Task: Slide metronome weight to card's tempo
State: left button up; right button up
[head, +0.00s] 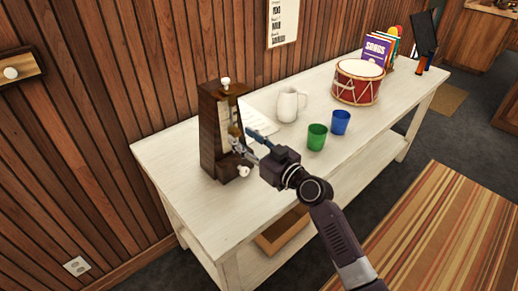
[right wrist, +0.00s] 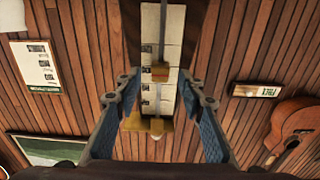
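The dark wooden metronome (head: 210,135) stands upright at the left end of the white table (head: 175,155). In the right wrist view its pale scale strip (right wrist: 150,35) and thin vertical rod (right wrist: 162,30) show, with a small brass weight (right wrist: 160,73) on the rod. A wider brass piece (right wrist: 158,126) sits lower between my fingers. My right gripper (head: 245,140) is in front of the metronome's face; in the right wrist view (right wrist: 165,85) its blue-padded fingers are open on both sides of the weight, apart from it. A white sheet, perhaps the card (head: 260,118), lies behind the gripper, partly hidden; its writing is unreadable.
A white jug (head: 289,104), green cup (head: 317,137), blue cup (head: 340,122) and red drum (head: 358,83) stand to the right on the table. Song books (head: 377,50) are farther back. The table's front left is clear. A wooden wall (head: 120,70) is behind the table.

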jog(key=v, duration=0.9)
jog(key=shift+s+d, duration=0.15)
jog(key=shift+s, duration=0.1)
